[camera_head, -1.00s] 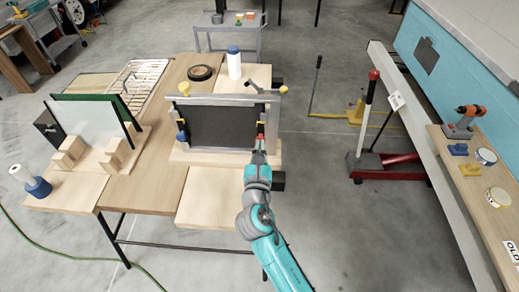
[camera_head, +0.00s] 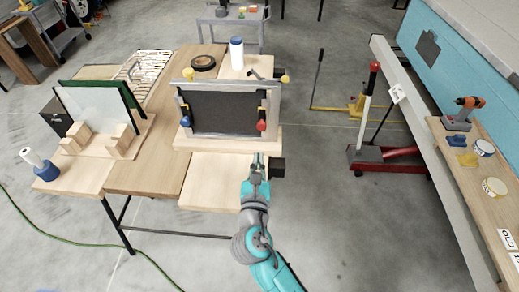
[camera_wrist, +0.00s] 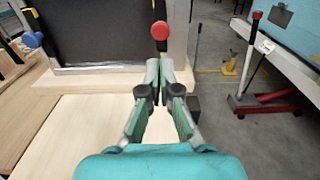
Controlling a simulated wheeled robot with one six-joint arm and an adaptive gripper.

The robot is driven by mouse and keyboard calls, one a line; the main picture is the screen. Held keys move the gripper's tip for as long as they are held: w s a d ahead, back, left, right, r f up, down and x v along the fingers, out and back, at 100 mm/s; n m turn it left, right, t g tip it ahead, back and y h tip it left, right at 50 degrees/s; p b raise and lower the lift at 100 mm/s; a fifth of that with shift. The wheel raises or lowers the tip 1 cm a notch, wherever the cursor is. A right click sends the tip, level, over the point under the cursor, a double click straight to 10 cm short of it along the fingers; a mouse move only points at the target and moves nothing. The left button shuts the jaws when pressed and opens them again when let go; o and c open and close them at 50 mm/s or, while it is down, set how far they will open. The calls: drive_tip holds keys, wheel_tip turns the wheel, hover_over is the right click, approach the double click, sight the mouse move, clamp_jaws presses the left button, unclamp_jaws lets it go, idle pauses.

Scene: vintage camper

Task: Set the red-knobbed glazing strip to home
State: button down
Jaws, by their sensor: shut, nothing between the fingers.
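The red knob (camera_head: 261,125) sits low on the right side of an upright frame (camera_head: 230,137) holding a dark panel (camera_head: 225,112). It also shows in the wrist view (camera_wrist: 159,30). The knob's strip runs up the frame's right side; its exact seating cannot be told. My gripper (camera_head: 258,158) is shut and empty, in front of and below the red knob, with a visible gap. In the wrist view its fingertips (camera_wrist: 160,64) are together just below the knob in the picture.
A blue knob (camera_head: 185,121) is on the frame's left side, and yellow knobs (camera_head: 188,73) (camera_head: 285,78) are at its top corners. A rack with panes (camera_head: 95,110) stands left on the bench. A red jack (camera_head: 385,160) stands on the floor at right.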

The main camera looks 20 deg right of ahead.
drive_tip(key=v, duration=0.3)
drive_tip(key=shift+s+a, duration=0.1)
drive_tip(key=shift+s, duration=0.2)
idle(0.3)
drive_tip(key=s+d+f+m+g+y, duration=0.1)
drive_tip(key=s+d+f+m+y, duration=0.15)
drive_tip(key=s+f+m, duration=0.5)
drive_tip(key=s+d+f+m+g+y, duration=0.2)
drive_tip(key=s+f+m+y, duration=0.25)
drive_tip(key=s, duration=0.55)
drive_tip(key=s+d+r+m, duration=0.1)
drive_tip(key=s+r+m, duration=0.2)
drive_tip(key=s+m, duration=0.6)
drive_tip(key=s+d+r+m, duration=0.1)
drive_tip(key=s+r+m, duration=0.3)
drive_tip(key=s+m, duration=0.6)
drive_tip(key=shift+s+d+r+m+t+h, duration=0.15)
drive_tip(key=shift+s+d+m+t+h, duration=0.1)
drive_tip(key=shift+m+t+h, duration=0.2)
